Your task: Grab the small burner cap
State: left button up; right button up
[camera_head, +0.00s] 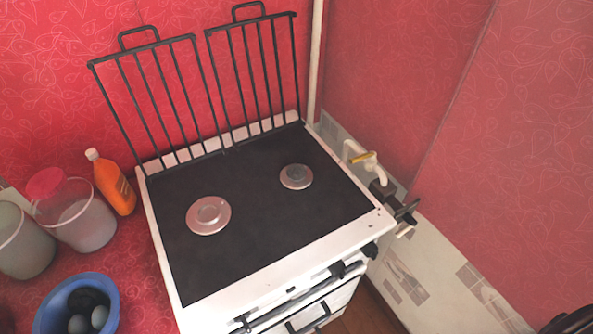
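The small burner cap (296,174) is a round grey disc on a pale metal burner, at the right of the stove's black top. A larger burner with its cap (208,214) sits to the left of it. Nothing touches or covers either burner. My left gripper is not in view. A dark shape is cut off at the bottom right corner, well away from the stove top; it may be part of my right arm. I cannot make out its fingers.
The white stove (312,246) has dark upright racks (160,95) at its back. At left stand an orange bottle (113,185), a red-lidded clear jar (80,222) and a blue bowl (50,312). A pipe with a yellow handle (361,157) is right of the stove. The cooktop is otherwise bare.

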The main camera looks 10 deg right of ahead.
aim_at(295, 172)
jog(key=k+u, duration=0.2)
jog(key=u, duration=0.2)
jog(key=k+u, duration=0.15)
jog(key=u, duration=0.25)
